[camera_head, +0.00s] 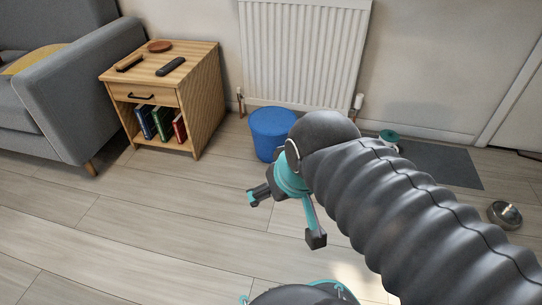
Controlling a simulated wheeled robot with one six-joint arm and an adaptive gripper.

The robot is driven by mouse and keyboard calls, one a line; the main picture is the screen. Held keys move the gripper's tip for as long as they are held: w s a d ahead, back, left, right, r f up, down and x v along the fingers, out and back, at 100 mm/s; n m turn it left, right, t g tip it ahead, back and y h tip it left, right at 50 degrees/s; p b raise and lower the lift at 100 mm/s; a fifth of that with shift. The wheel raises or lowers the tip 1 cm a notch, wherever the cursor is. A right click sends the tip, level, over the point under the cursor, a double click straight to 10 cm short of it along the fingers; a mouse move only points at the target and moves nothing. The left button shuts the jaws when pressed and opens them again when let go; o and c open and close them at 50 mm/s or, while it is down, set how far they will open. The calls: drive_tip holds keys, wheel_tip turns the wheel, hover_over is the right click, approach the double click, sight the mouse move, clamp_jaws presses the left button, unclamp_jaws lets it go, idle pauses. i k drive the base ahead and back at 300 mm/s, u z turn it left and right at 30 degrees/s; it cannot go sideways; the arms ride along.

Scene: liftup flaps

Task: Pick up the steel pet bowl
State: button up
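The steel pet bowl (505,214) is a small shiny round bowl on the wood floor at the far right, just off the corner of a dark grey mat. My gripper (283,217) is in the middle of the view, above the floor and well to the left of the bowl. Its two fingers are spread wide apart and nothing shows between them. My thick ribbed arm reaches in from the lower right and passes between the gripper and the bowl in the picture.
A grey mat (438,164) lies by the wall, with a teal and white object (389,136) at its left end, partly hidden. A blue round stool or bin (270,133) stands before the radiator (300,50). A wooden side table (205,90) and grey sofa (85,85) are left. The left floor is clear.

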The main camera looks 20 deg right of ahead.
sight(502, 213)
drive_tip(key=z, duration=3.8)
drive_tip(key=i, duration=1.9)
drive_tip(key=u, duration=1.2)
